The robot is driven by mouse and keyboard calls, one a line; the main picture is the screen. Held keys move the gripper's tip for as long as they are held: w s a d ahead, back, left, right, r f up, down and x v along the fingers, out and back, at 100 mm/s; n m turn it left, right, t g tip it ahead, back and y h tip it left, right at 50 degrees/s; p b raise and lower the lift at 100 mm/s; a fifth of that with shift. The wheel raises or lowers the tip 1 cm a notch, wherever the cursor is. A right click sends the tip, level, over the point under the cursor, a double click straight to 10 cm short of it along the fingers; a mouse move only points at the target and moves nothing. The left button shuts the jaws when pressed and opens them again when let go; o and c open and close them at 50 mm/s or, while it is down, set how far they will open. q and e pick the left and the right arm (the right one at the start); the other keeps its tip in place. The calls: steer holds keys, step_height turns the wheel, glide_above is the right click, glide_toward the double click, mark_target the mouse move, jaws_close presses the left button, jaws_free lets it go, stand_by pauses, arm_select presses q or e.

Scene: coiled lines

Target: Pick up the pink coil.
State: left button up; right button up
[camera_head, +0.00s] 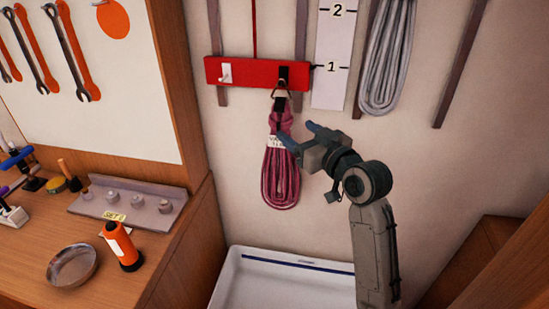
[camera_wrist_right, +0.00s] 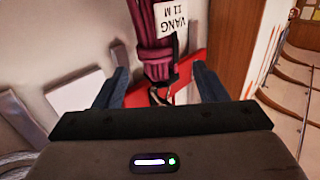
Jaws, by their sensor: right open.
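The pink coil (camera_head: 280,180) hangs from a black hook (camera_head: 283,80) on a red board in the head view. It has a white label, which reads "VANG 11 M" upside down in the right wrist view (camera_wrist_right: 172,17). My right gripper (camera_head: 301,136) is open at the right side of the coil's upper part. In the right wrist view, the pink coil (camera_wrist_right: 150,45) shows between the two blue fingers of the gripper (camera_wrist_right: 160,68), with a gap on each side. Whether it lies in depth between the fingertips I cannot tell. My left gripper is not in view.
The red board (camera_head: 250,74) also has an empty white hook (camera_head: 225,73). A grey coil (camera_head: 387,60) hangs at the upper right beside a numbered white strip (camera_head: 333,50). A white tray (camera_head: 232,283) lies below. A wooden bench (camera_head: 30,255) with an orange bottle (camera_head: 122,247) stands at left.

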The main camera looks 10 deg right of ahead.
mark_target(288, 123)
steer(key=shift+r+p+x, duration=0.25)
steer(key=shift+p+x, duration=0.05)
steer(key=shift+x, duration=0.95)
steer(key=shift+w+a, duration=0.2)
steer(key=shift+w, duration=0.05)
steer(key=p+x, duration=0.2)
steer(key=x, duration=0.1)
steer(key=shift+w+f, duration=0.1)
steer(key=shift+w, duration=0.3)
steer(key=shift+w+a, duration=0.1)
steer(key=shift+w, duration=0.25)
steer(key=shift+w+a+f, duration=0.1)
steer(key=shift+w, duration=0.1)
steer(key=shift+c, duration=1)
steer(key=c, duration=1.1)
jaws_close()
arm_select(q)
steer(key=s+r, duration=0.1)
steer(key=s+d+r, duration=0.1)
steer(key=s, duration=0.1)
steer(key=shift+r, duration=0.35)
